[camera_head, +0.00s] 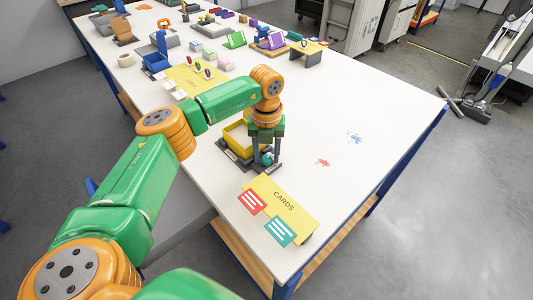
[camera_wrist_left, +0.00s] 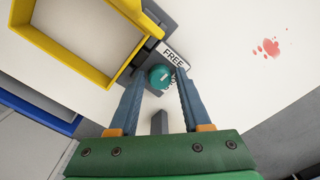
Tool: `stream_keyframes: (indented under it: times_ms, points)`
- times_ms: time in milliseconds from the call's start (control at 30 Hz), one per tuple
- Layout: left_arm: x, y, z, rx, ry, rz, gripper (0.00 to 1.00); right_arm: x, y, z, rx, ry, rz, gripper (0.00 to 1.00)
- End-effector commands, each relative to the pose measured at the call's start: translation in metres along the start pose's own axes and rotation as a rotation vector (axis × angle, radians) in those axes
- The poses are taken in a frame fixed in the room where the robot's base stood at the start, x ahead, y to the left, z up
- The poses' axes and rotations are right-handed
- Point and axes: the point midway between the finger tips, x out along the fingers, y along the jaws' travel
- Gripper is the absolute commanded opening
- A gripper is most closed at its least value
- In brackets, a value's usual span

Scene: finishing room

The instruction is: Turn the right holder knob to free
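The teal round knob (camera_wrist_left: 160,77) sits on a dark grey holder base (camera_head: 246,169), beside a yellow open frame or tray (camera_head: 236,138). A white label reading FREE (camera_wrist_left: 174,55) lies just above the knob in the left wrist view. A second label beside the knob is partly hidden. A small pale mark shows on the knob. My left gripper (camera_wrist_left: 160,74) points down at the knob, with one finger on each side. The fingers are apart, and gaps seem to show between them and the knob; contact is unclear. In the head view the knob (camera_head: 267,158) shows between the fingers.
Red (camera_head: 323,162) and blue (camera_head: 354,138) marks are on the white table. Several trays and stands fill the far end. The table's right side is clear.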

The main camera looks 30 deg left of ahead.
Motion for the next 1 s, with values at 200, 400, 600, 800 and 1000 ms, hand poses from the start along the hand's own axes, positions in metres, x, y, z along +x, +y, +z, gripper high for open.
stream_keyframes:
  times_ms: [200, 400, 600, 800, 1000]
  points:
    - [-0.003, 0.000, 0.000, 0.001, 0.001, 0.001, 0.48, 0.002, 0.000, 0.000, 0.000, 0.000, 0.000, 0.50]
    - [-0.042, 0.000, 0.001, 0.000, -0.002, -0.001, 0.48, 0.015, 0.000, 0.001, 0.000, 0.000, 0.000, 0.50]
    - [-0.069, 0.000, 0.000, 0.000, 0.000, 0.000, 0.48, 0.017, 0.000, 0.002, 0.000, 0.000, 0.001, 0.50]
    - [-0.071, 0.000, 0.000, 0.000, 0.002, 0.001, 0.48, 0.017, 0.000, 0.002, 0.000, 0.000, 0.001, 0.50]
    - [-0.071, 0.000, 0.000, 0.000, 0.002, 0.001, 0.48, 0.016, 0.001, 0.002, 0.000, 0.000, 0.001, 0.50]
